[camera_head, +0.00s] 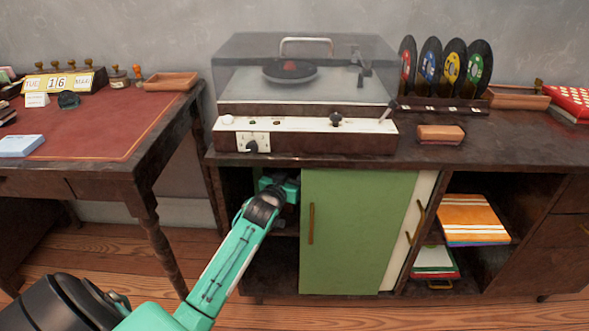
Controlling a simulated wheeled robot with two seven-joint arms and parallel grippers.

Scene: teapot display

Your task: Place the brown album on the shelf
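My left arm reaches from the bottom left into the open left compartment of the wooden cabinet (264,277). My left gripper (284,186) is inside the opening, at the left edge of the green sliding door (356,232). Its fingertips are hidden or too dark to make out, so I cannot tell whether it is open or holds anything. No plainly brown album shows. An orange-brown striped album (470,213) lies flat on top of a stack on the right shelf. More albums (435,261) lie in the compartment below. My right gripper is not in view.
A record player (305,135) stands on the cabinet top, with a record rack (443,103) and a small brown box (441,134) to its right. A cream door (408,230) stands beside the green one. A desk (110,125) is on the left.

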